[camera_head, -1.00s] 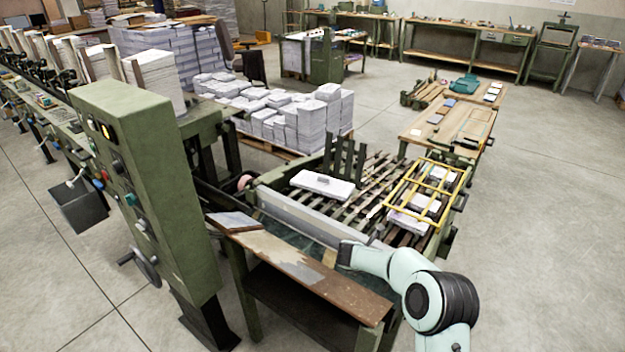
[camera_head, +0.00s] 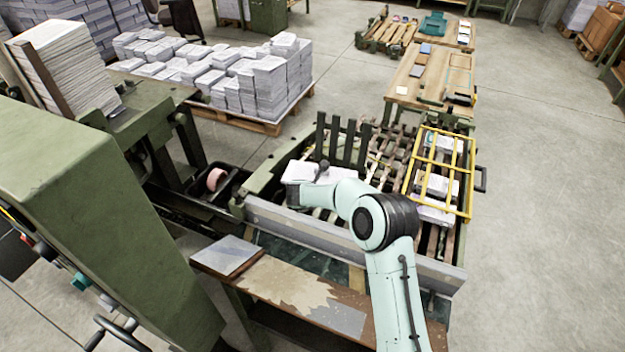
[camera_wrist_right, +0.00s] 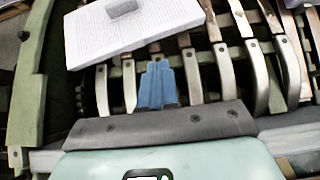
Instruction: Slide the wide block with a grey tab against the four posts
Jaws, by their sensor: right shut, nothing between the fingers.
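The wide white block (camera_head: 299,171) lies on the slatted rack, partly hidden behind my right arm in the head view. Its grey tab shows on top in the wrist view (camera_wrist_right: 123,8), where the block (camera_wrist_right: 130,32) lies tilted across the upper left. The four dark green posts (camera_head: 342,142) stand upright just behind the block; a small gap between them cannot be judged. My right gripper (camera_wrist_right: 157,68) has its blue fingers together and empty, pointing at the block's near long edge, close to it; contact cannot be told. My left gripper is not in view.
A yellow frame (camera_head: 440,172) over paper stacks stands right of the block on the rack. A long grey rail (camera_head: 335,240) runs along the near side. A green machine cabinet (camera_head: 95,225) is at left. A pallet of paper stacks (camera_head: 262,127) is behind.

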